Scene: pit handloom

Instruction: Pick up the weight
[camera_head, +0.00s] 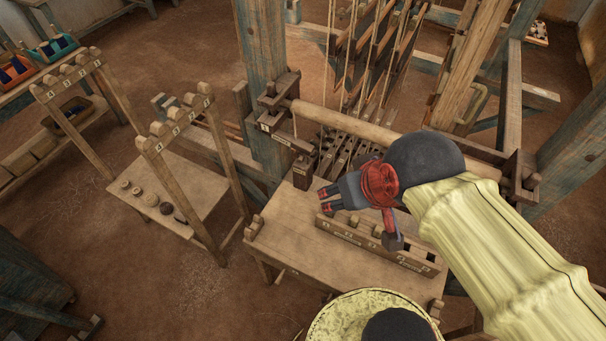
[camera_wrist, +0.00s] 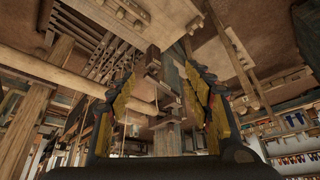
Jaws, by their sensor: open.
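My gripper (camera_head: 328,198) is open and empty, held above the wooden bench (camera_head: 318,262) in front of the loom. It points left in the head view. A dark block (camera_head: 303,172), possibly the weight, hangs at the loom's front post, just beyond and left of my fingertips. In the wrist view my gripper's fingers (camera_wrist: 161,62) are spread wide, and a dark block (camera_wrist: 153,55) shows between them, apart from both. Several small round pieces (camera_head: 151,199) lie on the low side table; I cannot tell whether any of them is a weight.
A slotted wooden rack (camera_head: 352,234) stands on the bench under my gripper. A thick roller beam (camera_head: 350,127) and the loom post (camera_head: 262,80) stand close by. Numbered peg frames (camera_head: 178,122) stand at left.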

